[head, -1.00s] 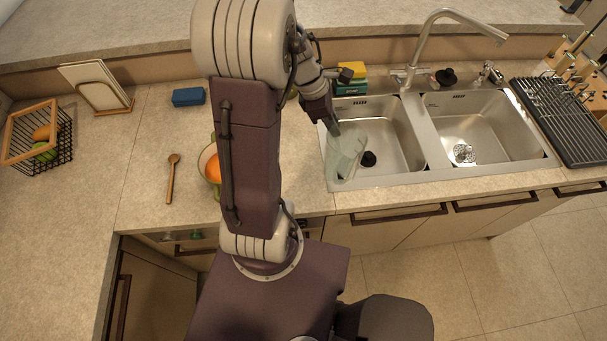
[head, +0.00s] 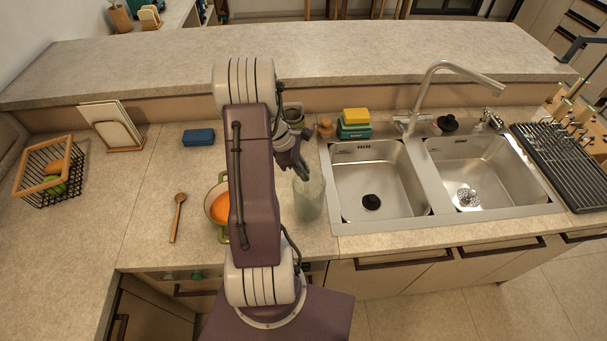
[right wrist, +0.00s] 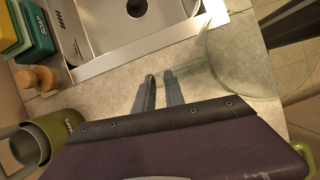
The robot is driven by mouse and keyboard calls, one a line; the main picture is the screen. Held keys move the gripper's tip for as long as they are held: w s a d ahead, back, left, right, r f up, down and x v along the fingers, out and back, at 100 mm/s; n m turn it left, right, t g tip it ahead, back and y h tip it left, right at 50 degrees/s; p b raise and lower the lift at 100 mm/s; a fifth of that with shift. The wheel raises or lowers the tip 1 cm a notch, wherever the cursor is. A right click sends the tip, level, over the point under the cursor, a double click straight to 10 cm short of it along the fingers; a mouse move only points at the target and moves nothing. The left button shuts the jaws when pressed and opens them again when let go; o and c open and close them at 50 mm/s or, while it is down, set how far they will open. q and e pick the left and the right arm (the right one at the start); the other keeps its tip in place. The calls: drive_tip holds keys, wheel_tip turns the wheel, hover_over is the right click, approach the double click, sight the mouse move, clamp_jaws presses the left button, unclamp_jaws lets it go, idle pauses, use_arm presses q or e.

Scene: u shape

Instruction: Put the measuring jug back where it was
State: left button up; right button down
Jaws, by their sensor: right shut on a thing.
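The measuring jug (head: 309,198) is clear, faintly green and looks empty. In the head view it is roughly upright over the strip of counter left of the sink. I cannot tell whether its base touches the counter. My right gripper (head: 301,173) is shut on the jug at its upper side. In the right wrist view the two fingers (right wrist: 160,84) close on the jug's handle part, and the round glass body (right wrist: 243,58) lies to the right. My left gripper is not in view.
Right of the jug is the double sink (head: 376,185) with its tap (head: 425,85). An orange-filled green pot (head: 217,204) stands to the left, partly behind my arm. A wooden spoon (head: 177,218) lies farther left.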

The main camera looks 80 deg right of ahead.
drive_tip(key=shift+f, duration=0.75)
drive_tip(key=shift+d+f, duration=0.15)
drive_tip(key=shift+f, duration=0.2)
drive_tip(key=shift+f, duration=0.1)
drive_tip(key=c, duration=1.4)
unclamp_jaws()
drive_tip(key=v, duration=1.2)
